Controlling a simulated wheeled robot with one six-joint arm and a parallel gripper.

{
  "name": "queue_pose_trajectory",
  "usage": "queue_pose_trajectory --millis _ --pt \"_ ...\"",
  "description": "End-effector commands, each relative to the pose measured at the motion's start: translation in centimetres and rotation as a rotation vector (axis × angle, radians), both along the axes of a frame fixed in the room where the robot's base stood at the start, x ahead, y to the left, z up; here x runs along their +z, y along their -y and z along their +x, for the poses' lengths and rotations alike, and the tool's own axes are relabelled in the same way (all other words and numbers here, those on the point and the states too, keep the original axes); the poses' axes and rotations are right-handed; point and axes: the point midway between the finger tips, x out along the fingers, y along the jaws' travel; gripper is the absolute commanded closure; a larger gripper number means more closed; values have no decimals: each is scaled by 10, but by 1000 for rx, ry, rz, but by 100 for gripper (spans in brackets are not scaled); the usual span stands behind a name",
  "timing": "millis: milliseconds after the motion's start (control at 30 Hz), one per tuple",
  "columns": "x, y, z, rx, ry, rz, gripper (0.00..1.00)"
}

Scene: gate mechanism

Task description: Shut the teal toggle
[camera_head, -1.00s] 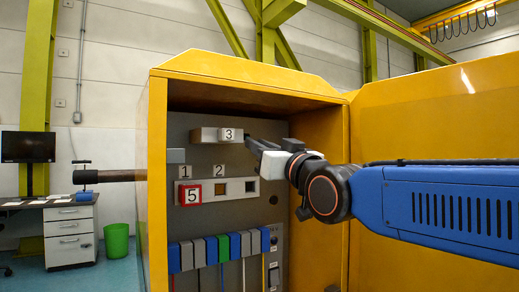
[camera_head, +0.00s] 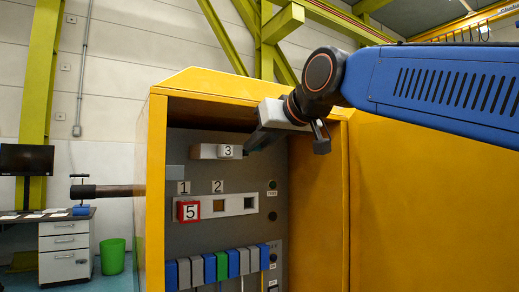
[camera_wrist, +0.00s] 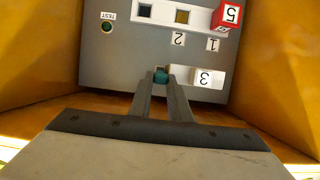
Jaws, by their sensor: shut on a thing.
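The teal toggle (camera_wrist: 161,75) shows between my fingertips in the wrist view, on the grey panel beside the white block marked 3 (camera_wrist: 207,78). My gripper (camera_wrist: 161,82) is shut on the toggle, with a finger on each side of it. In the head view my gripper (camera_head: 249,147) reaches down from the upper right to the right end of the block marked 3 (camera_head: 217,151). The toggle is mostly hidden by the fingers there.
A yellow cabinet (camera_head: 157,180) surrounds the grey panel. Below the gripper are a white strip with square windows (camera_head: 236,204), a red block marked 5 (camera_head: 188,211) and a row of coloured blocks (camera_head: 222,265). A TEST button (camera_wrist: 107,27) sits nearby.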

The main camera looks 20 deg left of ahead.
Motion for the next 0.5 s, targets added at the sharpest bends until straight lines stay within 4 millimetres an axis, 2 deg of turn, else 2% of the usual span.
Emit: queue_pose_trajectory --millis 500 --pt "10 -3 3 -1 -99 -117 100"
